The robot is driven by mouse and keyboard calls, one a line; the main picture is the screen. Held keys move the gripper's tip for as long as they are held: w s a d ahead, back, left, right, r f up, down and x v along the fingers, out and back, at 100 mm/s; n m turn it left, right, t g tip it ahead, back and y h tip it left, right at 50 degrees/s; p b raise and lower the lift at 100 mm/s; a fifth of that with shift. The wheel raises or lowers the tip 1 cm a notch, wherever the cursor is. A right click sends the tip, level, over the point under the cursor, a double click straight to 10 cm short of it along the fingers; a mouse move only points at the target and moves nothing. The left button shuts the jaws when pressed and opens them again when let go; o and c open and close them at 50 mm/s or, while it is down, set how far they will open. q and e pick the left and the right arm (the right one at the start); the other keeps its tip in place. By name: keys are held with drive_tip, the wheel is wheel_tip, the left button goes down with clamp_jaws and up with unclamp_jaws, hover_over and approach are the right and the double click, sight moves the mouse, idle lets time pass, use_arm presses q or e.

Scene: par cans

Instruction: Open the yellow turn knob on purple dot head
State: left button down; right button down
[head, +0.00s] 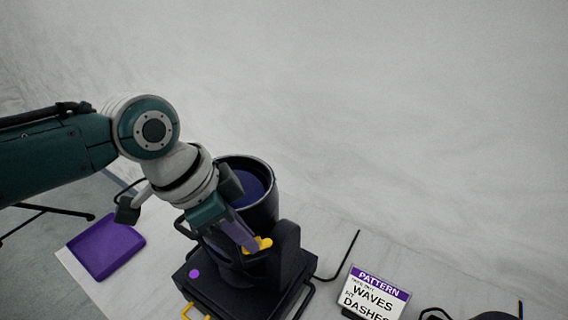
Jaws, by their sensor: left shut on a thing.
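The purple dot head is a black par can (262,215) on a black base, with a purple lens inside its open top. A purple dot (195,273) marks its base. The yellow turn knob (264,243) sits on the side bracket of the can. My left gripper (252,245) reaches down in front of the can and is shut on the yellow knob, whose end shows beside the fingers. The fingers hide part of the knob. My right gripper is not in view.
A purple tile (106,246) lies at the left of the pale table. A card reading PATTERN, WAVES, DASHES (375,294) stands at the right. A black cable (345,256) runs beside the base. Dark gear (495,315) shows at the bottom right edge.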

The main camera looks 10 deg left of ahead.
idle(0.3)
use_arm(q)
drive_tip(key=c, duration=0.9)
unclamp_jaws()
drive_tip(key=shift+c, duration=0.2)
drive_tip(key=v, duration=1)
drive_tip(key=shift+w, duration=0.15)
